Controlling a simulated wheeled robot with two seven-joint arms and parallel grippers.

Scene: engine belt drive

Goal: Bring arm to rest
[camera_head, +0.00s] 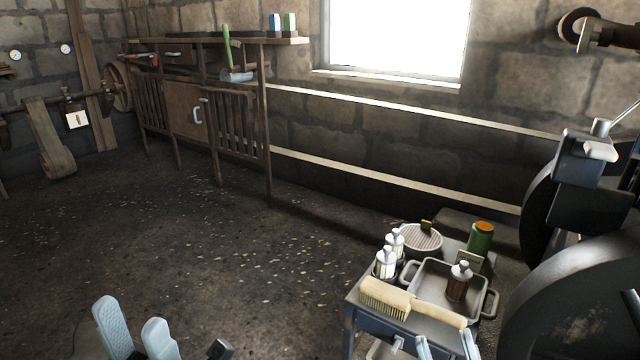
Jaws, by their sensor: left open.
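My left gripper (137,330) is at the bottom left, over the dark floor. Its two pale blue fingers stand apart with nothing between them. The tips of my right gripper (446,347) show at the bottom edge, in front of the cart; two pale fingers are apart, and the rest is cut off by the frame. No object shows between them. Most of both arms is out of view.
A cart (362,325) carries a brush (398,300), a tray (428,282), white bottles (387,262), a brown bottle (458,283) and a green can (480,238). Dark wheels (575,305) stand at right. A workbench (200,110) lines the wall. The left-centre floor is clear.

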